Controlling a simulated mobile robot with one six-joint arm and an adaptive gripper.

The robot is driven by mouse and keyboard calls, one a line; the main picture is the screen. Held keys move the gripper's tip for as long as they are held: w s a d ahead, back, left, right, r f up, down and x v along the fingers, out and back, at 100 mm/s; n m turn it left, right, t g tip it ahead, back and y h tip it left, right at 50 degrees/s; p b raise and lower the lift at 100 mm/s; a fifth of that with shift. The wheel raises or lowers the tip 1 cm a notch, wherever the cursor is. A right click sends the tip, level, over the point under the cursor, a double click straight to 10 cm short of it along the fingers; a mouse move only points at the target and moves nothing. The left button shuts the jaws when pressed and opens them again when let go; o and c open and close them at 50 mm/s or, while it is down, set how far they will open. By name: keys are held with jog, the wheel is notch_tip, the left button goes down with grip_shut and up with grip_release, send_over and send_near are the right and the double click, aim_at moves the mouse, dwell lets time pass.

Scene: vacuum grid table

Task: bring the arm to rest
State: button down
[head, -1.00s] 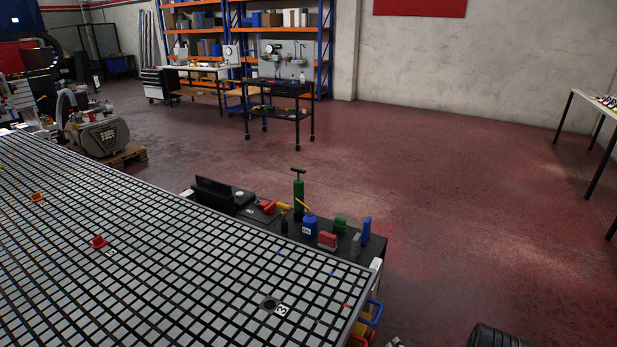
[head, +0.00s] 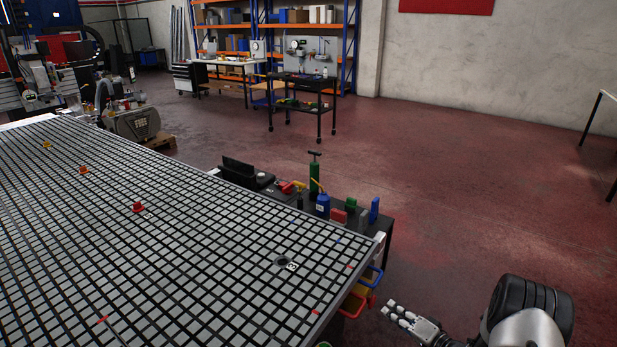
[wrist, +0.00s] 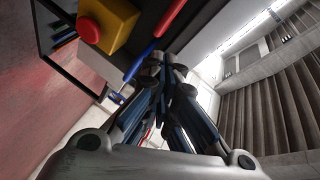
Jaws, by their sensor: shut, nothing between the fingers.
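My gripper (head: 397,312) is in the lower right of the head view, to the right of the grid table's near corner and apart from it, over the red floor. In the wrist view my gripper (wrist: 165,85) has its dark fingers together in the middle, with nothing seen held between them. The vacuum grid table (head: 190,255) fills the left of the head view.
Red and blue bin handles (head: 366,296) stick out at the table's corner beside my gripper. A dark side bench (head: 377,230) holds bottles and a green pump. A yellow box with a red knob (wrist: 108,22) shows close in the wrist view. Open floor lies right.

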jog(key=s+a+r+n+g+y, duration=0.2)
jog(key=s+a+r+n+g, duration=0.15)
jog(key=a+r, duration=0.5)
jog(key=s+a+r+n+g+y, duration=0.25)
jog(key=a+r+g, duration=0.2)
jog(key=r, duration=0.65)
jog(key=s+a+r+n+g+h, duration=0.1)
jog(key=s+a+r+g+h, duration=0.2)
jog(key=s, duration=0.4)
jog(key=s+a+r+h, duration=0.1)
jog(key=s+a+r, duration=0.2)
jog(key=s+r, duration=0.3)
jog(key=s+d+r+t+h, duration=0.1)
jog(key=s+d+h, duration=0.3)
jog(key=s, duration=0.5)
jog(key=s+d+r+t+h, duration=0.1)
jog(key=s+d+r+h, duration=0.2)
jog(key=s, duration=0.5)
jog(key=shift+s+d+r+m+t+h, duration=0.2)
jog(key=shift+s+d+m+t+h, duration=0.15)
jog(key=shift+d+h, duration=0.5)
jog(key=shift+s, duration=0.1)
jog(key=shift+a, duration=0.25)
